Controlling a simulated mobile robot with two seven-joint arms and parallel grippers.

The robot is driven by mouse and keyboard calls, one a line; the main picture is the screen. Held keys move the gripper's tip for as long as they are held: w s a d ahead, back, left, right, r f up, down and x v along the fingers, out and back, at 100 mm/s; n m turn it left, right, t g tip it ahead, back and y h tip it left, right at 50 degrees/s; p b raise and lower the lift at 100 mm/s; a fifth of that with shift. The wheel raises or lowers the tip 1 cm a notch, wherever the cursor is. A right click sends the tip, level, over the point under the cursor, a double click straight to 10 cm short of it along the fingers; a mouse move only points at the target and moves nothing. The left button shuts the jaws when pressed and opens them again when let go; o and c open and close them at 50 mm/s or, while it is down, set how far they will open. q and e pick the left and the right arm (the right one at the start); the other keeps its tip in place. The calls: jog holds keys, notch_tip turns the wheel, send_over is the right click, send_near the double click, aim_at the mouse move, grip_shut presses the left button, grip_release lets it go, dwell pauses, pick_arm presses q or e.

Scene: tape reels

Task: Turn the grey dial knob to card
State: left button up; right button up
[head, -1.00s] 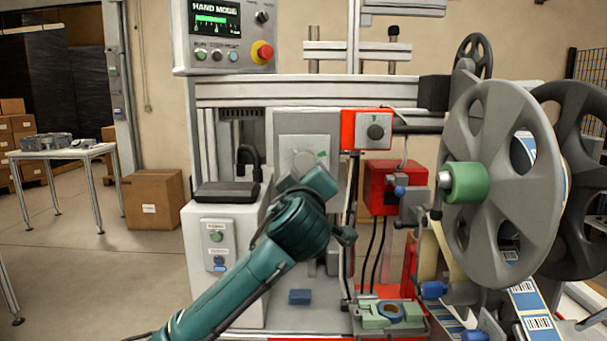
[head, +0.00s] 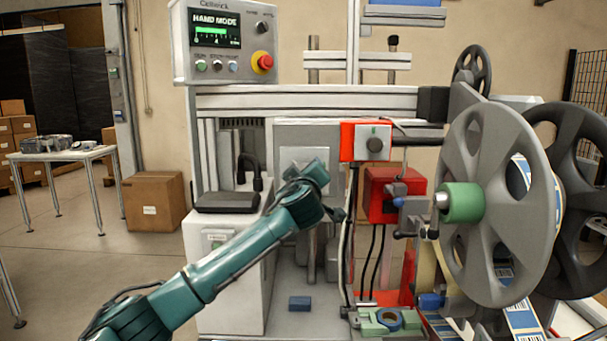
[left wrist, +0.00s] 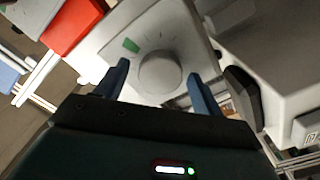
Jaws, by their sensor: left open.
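The grey dial knob (left wrist: 161,74) is a round disc on a pale grey panel (left wrist: 185,28), with a green mark (left wrist: 131,45) beside it in the left wrist view. My left gripper (left wrist: 158,72) is open, with one blue finger on each side of the knob. I cannot tell whether the fingers touch it. In the head view my left gripper (head: 309,172) is in front of the grey panel (head: 305,135) and hides most or all of the knob. Any lettering by the dial is too small to read. My right gripper is not in view.
A red box with a black knob (head: 375,145) is just right of my gripper. A black device (head: 228,201) sits on the white cabinet to the left. A large grey reel (head: 500,150) fills the right side. A control screen (head: 214,29) hangs above.

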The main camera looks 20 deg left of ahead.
pick_arm(q)
jog(key=shift+c, duration=0.7)
jog(key=c, duration=0.9)
jog(key=shift+o, duration=0.2)
jog(key=shift+f, duration=0.15)
